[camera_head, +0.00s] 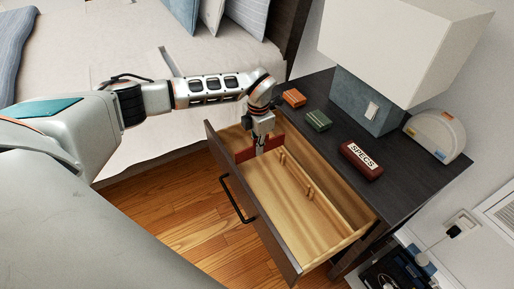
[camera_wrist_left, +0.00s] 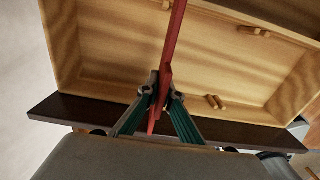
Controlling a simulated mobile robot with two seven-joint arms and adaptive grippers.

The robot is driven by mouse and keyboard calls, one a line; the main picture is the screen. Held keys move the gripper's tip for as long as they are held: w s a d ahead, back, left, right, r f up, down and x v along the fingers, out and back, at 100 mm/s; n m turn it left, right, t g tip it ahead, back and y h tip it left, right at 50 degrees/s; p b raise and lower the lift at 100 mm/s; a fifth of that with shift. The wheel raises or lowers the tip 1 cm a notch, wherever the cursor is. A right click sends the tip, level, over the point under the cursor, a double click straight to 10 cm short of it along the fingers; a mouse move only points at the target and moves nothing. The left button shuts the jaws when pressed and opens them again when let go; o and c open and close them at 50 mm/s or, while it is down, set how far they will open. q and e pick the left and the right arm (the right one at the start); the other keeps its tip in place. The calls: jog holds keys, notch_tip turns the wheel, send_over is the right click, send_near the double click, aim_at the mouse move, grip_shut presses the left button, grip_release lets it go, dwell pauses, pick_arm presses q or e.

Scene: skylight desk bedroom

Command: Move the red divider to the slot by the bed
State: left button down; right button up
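The red divider (camera_head: 245,155) is at the bed end of the open wooden drawer (camera_head: 325,232), lying across its width. My left gripper (camera_head: 262,146) reaches down over it and hides part of it. In the left wrist view the divider (camera_wrist_left: 174,38) runs between the two fingers of my left gripper (camera_wrist_left: 160,92), which are closed on it. Small wooden pegs (camera_head: 309,192) stand along the drawer floor; some also show in the left wrist view (camera_wrist_left: 215,102). I cannot tell whether the divider's lower edge is seated between pegs. My right gripper is not in view.
On the dark nightstand top (camera_head: 404,190) are a red SPECS case (camera_head: 361,160), a green box (camera_head: 318,121), an orange box (camera_head: 293,98), a lamp (camera_head: 368,100) and a pale rounded object (camera_head: 435,136). The bed (camera_head: 130,40) stands left. The drawer's near part is empty.

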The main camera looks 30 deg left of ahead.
pick_arm(q)
jog(key=shift+f, duration=0.6)
jog(key=shift+f+b, duration=0.35)
jog(key=shift+f, duration=1.35)
jog(key=shift+f+b, duration=0.6)
jog(key=shift+f, duration=0.85)
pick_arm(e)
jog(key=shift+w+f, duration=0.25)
pick_arm(q)
jog(key=shift+f, duration=0.1)
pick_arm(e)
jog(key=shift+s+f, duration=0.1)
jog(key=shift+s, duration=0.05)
pick_arm(q)
jog(key=shift+f, duration=0.3)
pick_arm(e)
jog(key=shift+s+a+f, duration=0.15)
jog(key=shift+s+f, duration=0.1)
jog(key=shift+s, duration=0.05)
pick_arm(q)
jog(key=shift+f, duration=0.2)
